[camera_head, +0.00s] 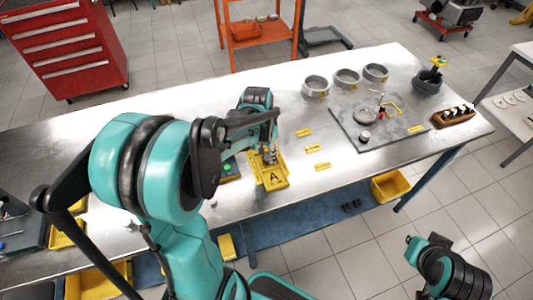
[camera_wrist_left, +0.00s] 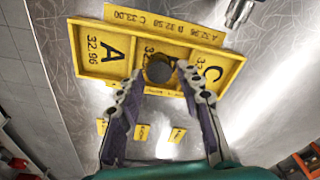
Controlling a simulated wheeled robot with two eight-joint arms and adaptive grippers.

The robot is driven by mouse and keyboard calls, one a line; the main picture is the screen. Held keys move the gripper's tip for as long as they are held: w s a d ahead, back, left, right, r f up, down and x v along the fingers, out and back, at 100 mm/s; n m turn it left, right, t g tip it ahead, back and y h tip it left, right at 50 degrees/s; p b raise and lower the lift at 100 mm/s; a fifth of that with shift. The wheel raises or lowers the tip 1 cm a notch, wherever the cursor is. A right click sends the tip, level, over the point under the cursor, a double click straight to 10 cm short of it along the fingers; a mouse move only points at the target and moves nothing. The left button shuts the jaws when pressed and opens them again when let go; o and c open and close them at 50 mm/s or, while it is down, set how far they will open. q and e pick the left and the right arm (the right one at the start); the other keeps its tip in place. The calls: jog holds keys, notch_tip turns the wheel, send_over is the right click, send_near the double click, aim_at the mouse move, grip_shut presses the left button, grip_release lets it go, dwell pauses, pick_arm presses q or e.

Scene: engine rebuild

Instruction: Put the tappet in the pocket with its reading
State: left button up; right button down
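The yellow pocket tray (camera_wrist_left: 128,57) lies on the metal bench, with pockets marked A 32.96 and C either side of a middle pocket whose lettering is partly covered. A dark round tappet (camera_wrist_left: 159,70) shows at the middle pocket in the left wrist view; I cannot tell whether it is fully seated. My left gripper (camera_wrist_left: 161,80) is open, its fingertips either side of the tappet with visible gaps. In the head view the left gripper (camera_head: 268,155) is over the tray (camera_head: 274,181), and the tappet is not clear there.
A grey plate (camera_head: 350,137) with a measuring stand is to the right. Several yellow tags (camera_head: 312,149) lie between it and the tray. Grey rings (camera_head: 346,78) stand at the back, and a wooden block (camera_head: 454,117) holds small parts at the right.

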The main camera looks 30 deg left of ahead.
aim_at(264, 160)
pick_arm(q)
notch_tip(264, 160, up, 10)
jog(key=s+p, duration=0.1)
jog(key=p, duration=0.2)
jog(key=s+d+r+n+t, duration=0.2)
jog(key=s+d+t, duration=0.3)
jog(key=s+d, duration=0.4)
jog(key=shift+s+d+r+n+t, duration=0.2)
jog(key=shift+s+d+n+t, duration=0.25)
jog(key=shift+d, duration=0.4)
jog(key=shift+w, duration=0.1)
notch_tip(264, 160, down, 4)
jog(key=b, duration=0.3)
jog(key=shift+b, duration=0.4)
